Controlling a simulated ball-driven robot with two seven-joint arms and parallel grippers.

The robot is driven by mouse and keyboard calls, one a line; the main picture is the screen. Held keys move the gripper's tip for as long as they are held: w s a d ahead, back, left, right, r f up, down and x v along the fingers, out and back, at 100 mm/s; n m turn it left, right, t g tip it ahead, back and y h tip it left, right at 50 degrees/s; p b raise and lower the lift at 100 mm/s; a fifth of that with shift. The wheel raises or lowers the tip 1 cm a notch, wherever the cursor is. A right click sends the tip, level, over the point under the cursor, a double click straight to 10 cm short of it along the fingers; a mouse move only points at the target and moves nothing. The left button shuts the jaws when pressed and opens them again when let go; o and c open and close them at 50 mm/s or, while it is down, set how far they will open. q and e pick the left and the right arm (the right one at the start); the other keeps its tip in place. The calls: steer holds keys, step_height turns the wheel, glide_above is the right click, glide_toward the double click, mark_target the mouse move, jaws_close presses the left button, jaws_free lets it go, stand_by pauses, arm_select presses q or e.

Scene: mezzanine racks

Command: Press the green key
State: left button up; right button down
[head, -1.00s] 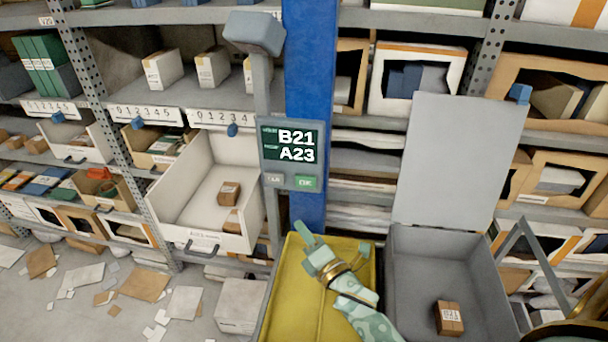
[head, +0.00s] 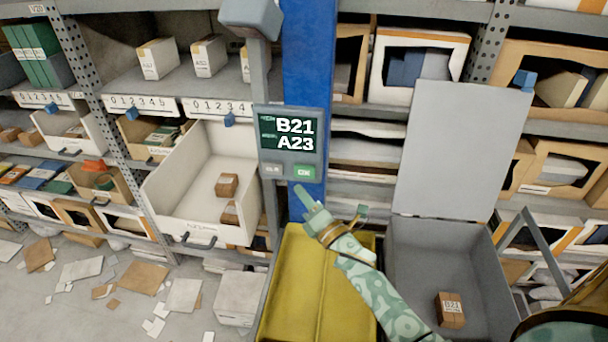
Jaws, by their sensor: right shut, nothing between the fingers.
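The green key (head: 305,173), marked OK, is at the lower right of a grey display panel (head: 290,115). The screen reads B21 and A23, and a grey key (head: 271,170) sits to the left of the green one. My right gripper (head: 301,190) is shut and empty, its fingertips pointing up just below the green key in the picture. I cannot tell whether they touch the panel. The key is not covered. My left gripper is not in view.
A yellow bin (head: 290,290) lies below the panel. Right of it, an open grey box (head: 400,265) holds a brown carton (head: 450,310) labelled B21. An open white drawer (head: 165,190) with small cartons juts out at left. Papers and cardboard (head: 140,277) litter the floor.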

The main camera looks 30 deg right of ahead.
mark_target(299, 170)
steer(key=shift+w+d+b, duration=0.3)
steer(key=shift+w+d, duration=0.25)
steer(key=shift+w, duration=0.2)
steer(key=shift+w+d+b, duration=0.3)
steer(key=shift+w+d, duration=0.25)
steer(key=shift+w, duration=0.15)
stand_by(1.1)
steer(key=shift+w+d, duration=0.25)
steer(key=shift+w, duration=0.05)
steer(key=shift+w+d+b, duration=0.3)
steer(key=shift+w+b, duration=0.1)
steer(key=shift+b, duration=0.05)
stand_by(0.7)
steer(key=shift+s+a, duration=0.55)
steer(key=shift+s, duration=0.2)
